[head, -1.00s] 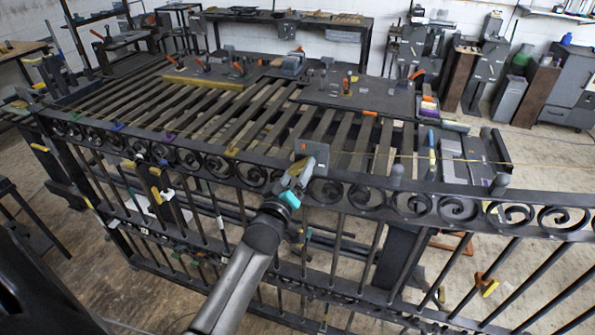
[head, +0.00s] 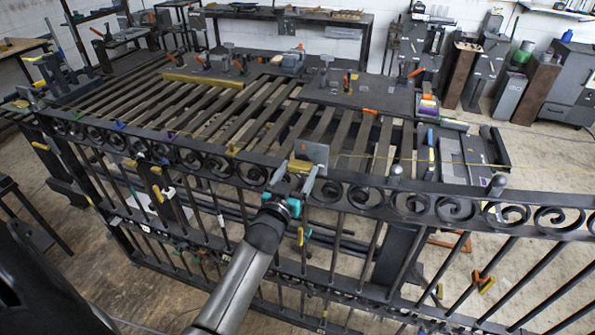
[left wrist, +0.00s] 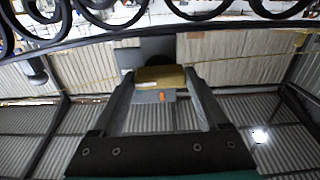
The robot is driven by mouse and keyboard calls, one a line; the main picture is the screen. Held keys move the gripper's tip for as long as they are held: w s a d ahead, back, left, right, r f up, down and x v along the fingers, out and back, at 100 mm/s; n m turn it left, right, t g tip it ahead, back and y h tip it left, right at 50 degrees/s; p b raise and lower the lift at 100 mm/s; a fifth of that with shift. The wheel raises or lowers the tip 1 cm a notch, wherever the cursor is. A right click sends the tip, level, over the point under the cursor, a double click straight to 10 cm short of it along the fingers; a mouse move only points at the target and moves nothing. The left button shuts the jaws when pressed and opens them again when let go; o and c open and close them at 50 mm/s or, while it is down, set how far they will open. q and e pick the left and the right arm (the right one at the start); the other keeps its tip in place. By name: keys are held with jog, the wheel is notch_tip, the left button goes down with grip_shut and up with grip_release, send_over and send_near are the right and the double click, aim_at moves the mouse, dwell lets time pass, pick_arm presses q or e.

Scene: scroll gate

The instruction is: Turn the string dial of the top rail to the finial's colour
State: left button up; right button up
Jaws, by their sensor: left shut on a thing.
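The top rail (head: 450,191) with its scrollwork runs across the head view. A grey plate (head: 316,153) stands on it near the middle, with a small orange mark. My left gripper (head: 297,178) is at this plate, its fingers on both sides of a tan block, the likely dial (head: 300,166). In the left wrist view the fingers close on this tan block (left wrist: 160,78), with the grey plate (left wrist: 150,112) beside it. Small rounded finials stand on the rail, one grey (head: 397,171) and one greyish (head: 498,181); their exact colour is hard to tell. My right gripper is not in view.
A thin yellow string (head: 440,162) runs along the rail, with small blue (head: 118,125), purple (head: 169,135) and yellow (head: 232,150) tags left of the plate. A slatted bench (head: 225,115) with tools and clamps stands behind the rail. Upright bars fill the space below it.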

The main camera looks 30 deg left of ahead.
pick_arm(q)
jog(key=shift+m, duration=0.3)
jog(key=o, duration=1.2)
jog(key=shift+o, duration=0.2)
jog(key=b+v, duration=0.1)
jog(key=v, duration=1.4)
jog(key=shift+s+a, duration=0.1)
jog(key=shift+s, duration=0.05)
jog(key=s+d+f+m+g+h+b, duration=0.1)
jog(key=s+d+f+g+b, duration=0.2)
jog(key=f, duration=1)
jog(key=s+d+f+g+h+b, duration=0.2)
jog(key=s+d+f+b, duration=0.15)
jog(key=f, duration=0.95)
jog(key=s+d+f+m+g+h+b, duration=0.1)
jog(key=s+d+f+g+b, duration=0.15)
jog(key=f, duration=1.05)
jog(key=s+f+m+g+b, duration=0.2)
jog(key=s+f+g+b, duration=0.6)
jog(key=s+f, duration=1.5)
jog(key=shift+s+d+m+g+b, duration=0.25)
jog(key=shift+s+m+g+b, duration=0.1)
jog(key=shift+m+g, duration=0.1)
